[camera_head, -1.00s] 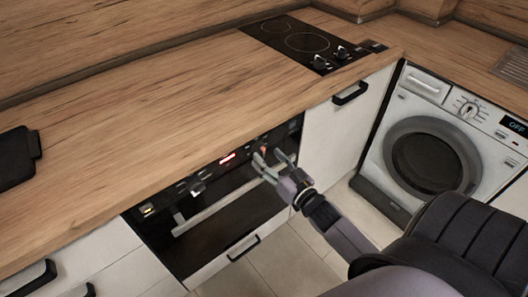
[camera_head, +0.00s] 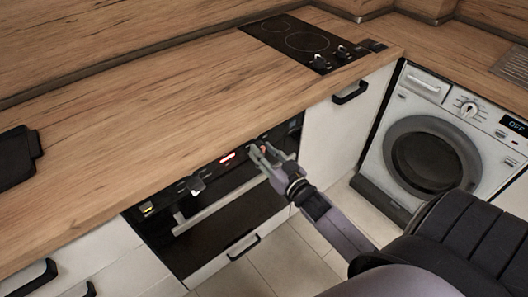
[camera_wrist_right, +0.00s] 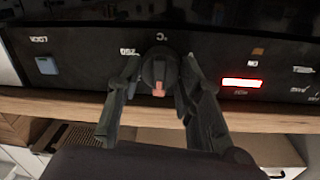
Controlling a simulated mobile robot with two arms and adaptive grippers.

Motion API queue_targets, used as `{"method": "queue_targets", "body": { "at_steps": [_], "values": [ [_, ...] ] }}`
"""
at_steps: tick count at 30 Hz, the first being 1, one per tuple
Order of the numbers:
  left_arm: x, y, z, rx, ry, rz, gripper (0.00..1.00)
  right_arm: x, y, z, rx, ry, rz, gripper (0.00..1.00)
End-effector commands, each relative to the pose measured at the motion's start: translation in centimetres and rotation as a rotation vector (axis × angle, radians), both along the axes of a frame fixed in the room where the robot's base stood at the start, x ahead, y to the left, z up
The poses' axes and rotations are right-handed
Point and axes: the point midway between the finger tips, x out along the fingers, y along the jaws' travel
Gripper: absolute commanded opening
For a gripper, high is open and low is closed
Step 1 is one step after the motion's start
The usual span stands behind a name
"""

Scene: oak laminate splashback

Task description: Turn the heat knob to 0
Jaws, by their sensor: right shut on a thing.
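The heat knob (camera_wrist_right: 158,72) is a dark round knob with a reddish pointer on the black oven control panel. In the right wrist view it sits between the two fingers of my right gripper (camera_wrist_right: 161,75), which are shut on its sides. The pointer is at the lower side of the knob in that view. Small white markings, including a C, surround the knob, but I cannot read the full scale. In the head view my right gripper (camera_head: 266,155) is at the right end of the panel and mostly hides the knob. My left gripper is out of view.
The oven handle (camera_head: 215,207) runs below. The wooden countertop (camera_head: 170,110) overhangs the panel. A washing machine (camera_head: 430,155) stands at right.

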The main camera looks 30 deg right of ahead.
Motion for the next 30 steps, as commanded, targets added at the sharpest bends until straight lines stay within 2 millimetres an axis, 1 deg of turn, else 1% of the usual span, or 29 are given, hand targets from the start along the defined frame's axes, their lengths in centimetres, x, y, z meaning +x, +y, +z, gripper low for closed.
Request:
{"method": "queue_targets", "body": {
  "at_steps": [1,9,16,20,26,30],
  "values": [
    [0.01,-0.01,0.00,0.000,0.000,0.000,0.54,-0.01,0.03,0.00,0.000,0.000,0.001,0.23],
    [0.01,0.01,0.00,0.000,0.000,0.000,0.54,-0.01,0.04,0.00,0.001,0.000,0.001,0.05],
    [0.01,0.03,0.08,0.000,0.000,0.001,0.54,-0.01,0.06,0.01,-0.017,-0.002,0.001,0.05],
    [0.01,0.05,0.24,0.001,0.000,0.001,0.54,0.00,0.06,0.02,-0.061,-0.005,0.000,0.05],
    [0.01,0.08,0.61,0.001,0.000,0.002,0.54,0.01,0.09,0.05,-0.190,-0.016,0.000,0.05],
    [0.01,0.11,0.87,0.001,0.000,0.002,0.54,0.02,0.12,0.03,-0.315,-0.025,0.000,0.05]
  ]
}}
